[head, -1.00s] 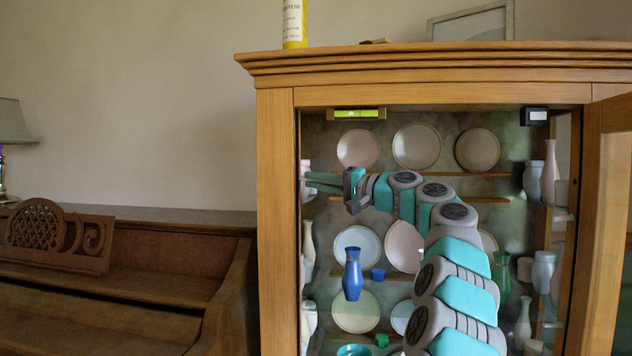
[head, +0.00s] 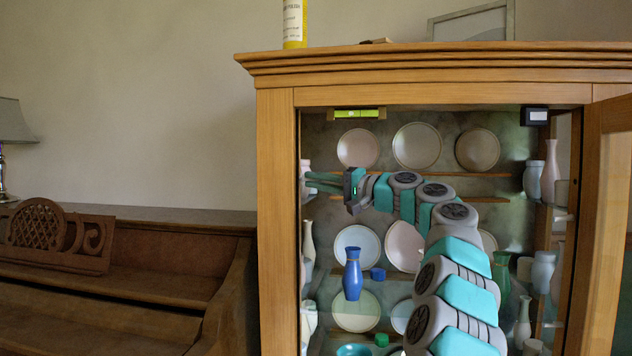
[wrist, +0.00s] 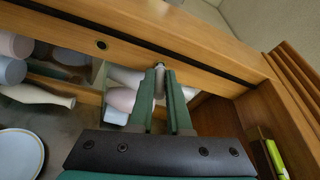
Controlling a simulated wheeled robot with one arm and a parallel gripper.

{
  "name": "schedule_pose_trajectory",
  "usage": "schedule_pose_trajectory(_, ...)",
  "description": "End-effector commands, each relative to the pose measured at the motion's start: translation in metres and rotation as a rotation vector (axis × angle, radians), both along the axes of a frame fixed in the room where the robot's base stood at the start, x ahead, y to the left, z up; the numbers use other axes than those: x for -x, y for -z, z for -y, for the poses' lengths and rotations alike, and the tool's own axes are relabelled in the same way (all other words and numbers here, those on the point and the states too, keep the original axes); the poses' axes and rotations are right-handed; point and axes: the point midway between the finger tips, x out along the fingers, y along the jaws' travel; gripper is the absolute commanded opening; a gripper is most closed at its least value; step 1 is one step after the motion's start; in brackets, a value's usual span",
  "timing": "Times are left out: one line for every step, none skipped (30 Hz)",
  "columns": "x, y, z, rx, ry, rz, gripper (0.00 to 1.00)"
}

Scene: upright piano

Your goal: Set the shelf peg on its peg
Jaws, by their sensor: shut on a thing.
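My gripper (head: 314,183) reaches left inside the open cabinet, near its left side, below the top rail. In the wrist view my gripper (wrist: 161,78) has its two green fingers close together, shut on the small shelf peg (wrist: 159,66). Only a little of the peg shows at the fingertips, close to the wooden side post (wrist: 190,78). I cannot tell whether the peg touches the wood. A dark round hole (wrist: 101,44) shows in the post, up and left of the fingertips.
Plates (head: 416,147) and vases stand on the cabinet shelves around my arm. A blue vase (head: 353,274) is below my gripper. A green level (head: 357,114) sits under the top rail. The open door (head: 608,220) is at right, a piano (head: 120,270) at left.

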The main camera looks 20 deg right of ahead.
Motion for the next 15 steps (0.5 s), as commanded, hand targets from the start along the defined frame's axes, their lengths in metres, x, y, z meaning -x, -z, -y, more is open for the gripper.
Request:
schedule_pose_trajectory(0.0002,-0.0014,-0.0002,-0.001,0.000,0.000,0.00)
schedule_pose_trajectory(0.0002,-0.0013,0.0000,-0.001,0.000,0.000,0.00)
schedule_pose_trajectory(0.0002,-0.0010,0.0001,-0.001,0.000,0.000,0.00)
schedule_pose_trajectory(0.0001,-0.0008,0.0003,-0.001,0.000,0.000,0.00)
schedule_pose_trajectory(0.0001,-0.0004,0.0003,-0.001,0.000,-0.001,0.00)
schedule_pose_trajectory(-0.0002,-0.0002,0.0001,-0.001,0.000,-0.001,0.00)
schedule_pose_trajectory(-0.0002,-0.0002,-0.0002,0.000,0.000,0.000,0.00)
schedule_pose_trajectory(-0.0004,-0.0001,-0.0005,0.000,0.000,0.000,0.00)
schedule_pose_trajectory(-0.0007,-0.0002,-0.0009,0.000,0.000,0.000,0.00)
schedule_pose_trajectory(-0.0009,-0.0001,-0.0013,0.000,0.000,0.000,0.00)
schedule_pose_trajectory(-0.0011,-0.0002,-0.0017,0.000,0.000,0.000,0.00)
schedule_pose_trajectory(-0.0014,-0.0002,-0.0023,0.000,-0.001,0.000,0.00)
schedule_pose_trajectory(-0.0017,-0.0002,-0.0026,0.000,-0.001,0.000,0.00)
schedule_pose_trajectory(-0.0019,-0.0002,-0.0030,0.000,-0.001,0.000,0.00)
schedule_pose_trajectory(-0.0022,-0.0003,-0.0035,0.000,-0.001,0.000,0.00)
